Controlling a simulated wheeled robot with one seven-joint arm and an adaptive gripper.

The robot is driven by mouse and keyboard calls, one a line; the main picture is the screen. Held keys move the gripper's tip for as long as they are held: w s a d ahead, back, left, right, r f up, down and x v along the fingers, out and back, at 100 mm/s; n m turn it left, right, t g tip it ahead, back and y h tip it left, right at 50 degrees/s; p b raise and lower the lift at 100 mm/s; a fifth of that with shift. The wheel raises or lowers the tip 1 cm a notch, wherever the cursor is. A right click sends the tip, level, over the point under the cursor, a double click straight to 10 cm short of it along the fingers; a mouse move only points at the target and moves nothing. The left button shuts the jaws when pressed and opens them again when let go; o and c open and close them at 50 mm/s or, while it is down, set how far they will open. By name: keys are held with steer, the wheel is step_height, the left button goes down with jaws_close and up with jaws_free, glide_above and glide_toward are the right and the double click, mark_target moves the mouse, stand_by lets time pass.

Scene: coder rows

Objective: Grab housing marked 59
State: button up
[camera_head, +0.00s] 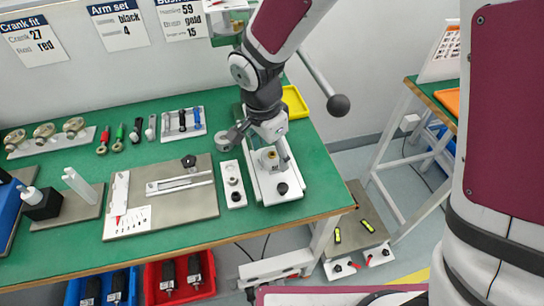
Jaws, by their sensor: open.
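My gripper (255,150) is open and points down over the right part of the green workbench. Its fingers are spread beside a small pale part (268,160) with a gold-coloured top, which stands on a white fixture (272,195). I cannot tell whether they touch it. No number 59 can be read on any part. A wall card (182,18) shows 59, with its heading partly cut off. Black parts with small labels (167,277) lie in the red bin, and similar ones (118,284) lie in the blue bin; their labels are too small to read.
The workbench (225,232) carries a grey plate with a slide (185,190), a white strip with round parts (232,184), and several tools (120,136). A yellow tray (295,102) and a lever with a black ball (338,105) are close to my arm.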

steer(key=shift+f, duration=0.25)
steer(key=c, duration=1.1)
steer(key=shift+c, duration=1.3)
steer(key=shift+r, duration=0.2)
